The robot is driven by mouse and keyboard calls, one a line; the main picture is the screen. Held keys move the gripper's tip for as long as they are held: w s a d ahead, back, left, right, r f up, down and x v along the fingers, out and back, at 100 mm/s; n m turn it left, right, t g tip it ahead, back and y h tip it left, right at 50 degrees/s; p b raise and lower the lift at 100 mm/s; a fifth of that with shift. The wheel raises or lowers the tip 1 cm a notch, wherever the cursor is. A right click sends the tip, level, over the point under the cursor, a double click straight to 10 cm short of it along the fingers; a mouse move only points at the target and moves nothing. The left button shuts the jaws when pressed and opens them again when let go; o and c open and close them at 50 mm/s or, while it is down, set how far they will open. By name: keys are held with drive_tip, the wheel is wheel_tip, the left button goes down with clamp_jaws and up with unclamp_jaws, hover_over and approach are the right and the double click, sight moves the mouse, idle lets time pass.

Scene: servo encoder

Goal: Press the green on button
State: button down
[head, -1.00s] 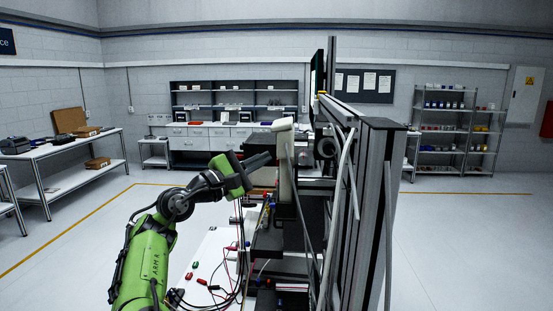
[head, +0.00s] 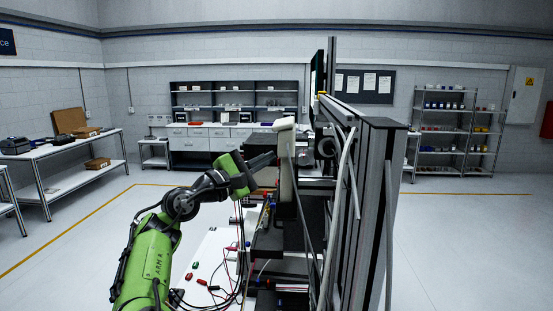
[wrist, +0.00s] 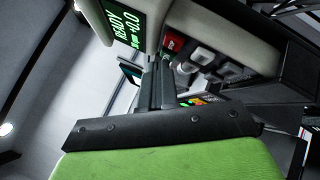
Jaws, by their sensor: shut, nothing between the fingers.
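The pale unit (head: 285,155) stands on the left face of the equipment rack in the head view. In the wrist view this unit (wrist: 235,35) shows a lit green display (wrist: 124,25) reading READY and +0.0, a red button (wrist: 173,45) and several pale and dark buttons beside it. No green on button can be clearly made out. My gripper (wrist: 158,70) is shut and empty, its dark fingers pointing at the unit's button side. In the head view my gripper (head: 262,160) is close to the unit's left side. Whether it touches cannot be told.
The metal rack (head: 375,200) rises right of the unit, with cables hanging along it. A white bench top (head: 210,262) with leads and small coloured parts lies below my arm. Small coloured lights or parts (wrist: 190,101) show beyond my fingers.

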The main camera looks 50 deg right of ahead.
drive_tip(key=shift+s+d, duration=0.1)
drive_tip(key=shift+s, duration=0.05)
drive_tip(key=shift+w+a+p, duration=0.4)
drive_tip(key=shift+w+p, duration=0.1)
drive_tip(key=shift+p, duration=0.3)
drive_tip(key=w+a+p, duration=0.1)
drive_tip(key=w+p, duration=0.1)
drive_tip(key=w+a+p, duration=0.2)
drive_tip(key=shift+w+a+p, duration=0.3)
drive_tip(key=shift+w+p, duration=0.1)
idle(0.7)
